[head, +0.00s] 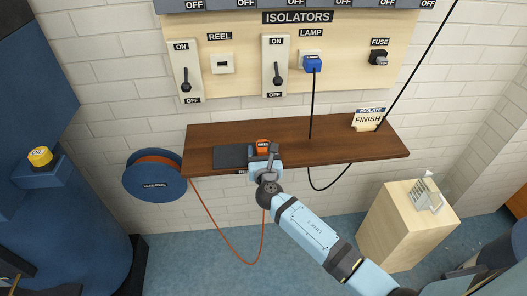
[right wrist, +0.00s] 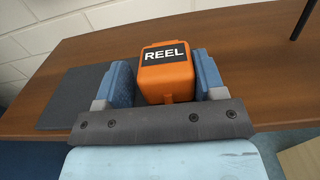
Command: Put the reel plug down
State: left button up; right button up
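The orange reel plug (head: 263,146), labelled REEL, is between the fingers of my right gripper (head: 264,152), over the wooden shelf (head: 330,143). In the right wrist view the plug (right wrist: 167,75) sits upright with both blue fingers (right wrist: 165,82) against its sides. The dark mat (head: 229,156) lies on the shelf, just left of the gripper; its right part is hidden by the gripper. I cannot tell whether the plug's underside touches the surface. The reel socket (head: 222,63) on the board is empty. My left gripper is not in view.
An orange cable hangs below the shelf near the blue cable reel (head: 155,176). The blue lamp plug (head: 313,64) is in its socket, its black cable crossing the shelf. A FINISH sign (head: 367,119) stands at the shelf's right end. A wooden box (head: 405,225) stands right.

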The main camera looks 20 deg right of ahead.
jog(key=shift+s+d+f, duration=0.2)
jog(key=shift+d+f, duration=0.05)
jog(key=shift+f, duration=0.3)
jog(key=shift+r+p, duration=0.45)
jog(key=shift+p, duration=0.1)
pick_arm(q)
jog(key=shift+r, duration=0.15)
pick_arm(e)
jog(key=v, duration=1.1)
jog(key=shift+s+r, duration=0.2)
jog(key=shift+s, duration=0.15)
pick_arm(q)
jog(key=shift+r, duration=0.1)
